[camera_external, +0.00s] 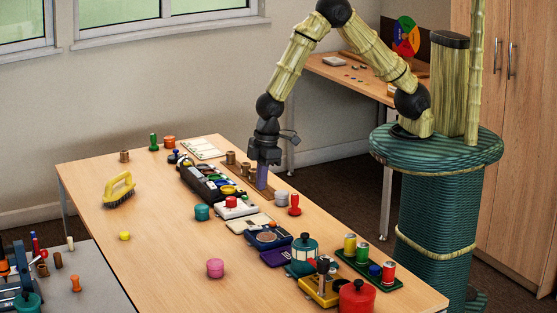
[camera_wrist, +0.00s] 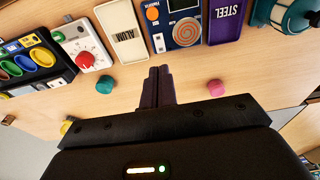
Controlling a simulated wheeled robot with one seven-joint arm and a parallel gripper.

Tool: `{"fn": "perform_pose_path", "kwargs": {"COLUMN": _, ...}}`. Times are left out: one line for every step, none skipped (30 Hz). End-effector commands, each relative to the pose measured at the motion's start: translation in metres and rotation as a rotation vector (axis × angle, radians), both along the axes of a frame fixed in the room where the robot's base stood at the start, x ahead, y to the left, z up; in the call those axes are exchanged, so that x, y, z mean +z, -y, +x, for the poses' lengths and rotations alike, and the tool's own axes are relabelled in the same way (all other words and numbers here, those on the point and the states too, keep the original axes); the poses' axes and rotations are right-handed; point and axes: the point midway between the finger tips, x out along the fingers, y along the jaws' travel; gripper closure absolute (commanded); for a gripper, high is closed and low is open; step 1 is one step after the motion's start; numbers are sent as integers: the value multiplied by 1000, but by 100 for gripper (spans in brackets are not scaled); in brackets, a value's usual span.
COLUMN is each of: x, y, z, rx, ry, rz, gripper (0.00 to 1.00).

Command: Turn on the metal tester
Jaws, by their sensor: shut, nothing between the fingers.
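The metal tester appears to be the dark blue device (camera_external: 266,233) in the middle of the table's row of items. In the wrist view the tester (camera_wrist: 186,10) shows a coppery spiral disc, a small screen, an orange round part at its upper left and a white strip at its lower left. It lies between the cream ALUM tray (camera_wrist: 124,35) and the purple STEEL tray (camera_wrist: 226,20). My gripper (camera_external: 262,184) points down above the row, beyond the tester in the external view. In the wrist view my gripper (camera_wrist: 160,70) is shut and empty, its purple fingers apart from the tester.
A white device with a red knob (camera_wrist: 84,56) and a black tray of coloured cups (camera_wrist: 24,62) stand left of ALUM. Teal (camera_wrist: 105,84) and pink (camera_wrist: 216,88) pieces stand near my fingers. A red pot (camera_external: 357,298) is at the front; the table's left part is fairly clear.

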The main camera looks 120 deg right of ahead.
Motion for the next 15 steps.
{"fn": "perform_pose_path", "kwargs": {"x": 8, "y": 0, "z": -1, "rx": 0, "ry": 4, "rz": -1, "gripper": 100}}
{"fn": "perform_pose_path", "kwargs": {"x": 12, "y": 0, "z": -1, "rx": 0, "ry": 3, "rz": -1, "gripper": 100}}
{"fn": "perform_pose_path", "kwargs": {"x": 17, "y": 0, "z": -2, "rx": 0, "ry": 3, "rz": 0, "gripper": 100}}
{"fn": "perform_pose_path", "kwargs": {"x": 20, "y": 0, "z": -2, "rx": 0, "ry": 3, "rz": 0, "gripper": 100}}
{"fn": "perform_pose_path", "kwargs": {"x": 22, "y": 0, "z": -3, "rx": 0, "ry": 2, "rz": 0, "gripper": 100}}
{"fn": "perform_pose_path", "kwargs": {"x": 24, "y": 0, "z": -3, "rx": 0, "ry": 1, "rz": 0, "gripper": 100}}
{"fn": "perform_pose_path", "kwargs": {"x": 26, "y": 0, "z": -4, "rx": 0, "ry": 1, "rz": 0, "gripper": 100}}
{"fn": "perform_pose_path", "kwargs": {"x": 26, "y": 0, "z": -4, "rx": 0, "ry": 0, "rz": 0, "gripper": 100}}
{"fn": "perform_pose_path", "kwargs": {"x": 27, "y": 0, "z": -4, "rx": 0, "ry": 0, "rz": 0, "gripper": 100}}
{"fn": "perform_pose_path", "kwargs": {"x": 27, "y": 0, "z": -4, "rx": 0, "ry": 0, "rz": 0, "gripper": 100}}
{"fn": "perform_pose_path", "kwargs": {"x": 27, "y": 0, "z": -4, "rx": 0, "ry": -1, "rz": 0, "gripper": 100}}
{"fn": "perform_pose_path", "kwargs": {"x": 27, "y": 0, "z": -4, "rx": 0, "ry": -1, "rz": 0, "gripper": 100}}
{"fn": "perform_pose_path", "kwargs": {"x": 27, "y": 0, "z": -4, "rx": 0, "ry": -1, "rz": 0, "gripper": 100}}
{"fn": "perform_pose_path", "kwargs": {"x": 27, "y": 0, "z": -4, "rx": 0, "ry": -1, "rz": 0, "gripper": 100}}
{"fn": "perform_pose_path", "kwargs": {"x": 27, "y": 0, "z": -4, "rx": 0, "ry": -1, "rz": 0, "gripper": 100}}
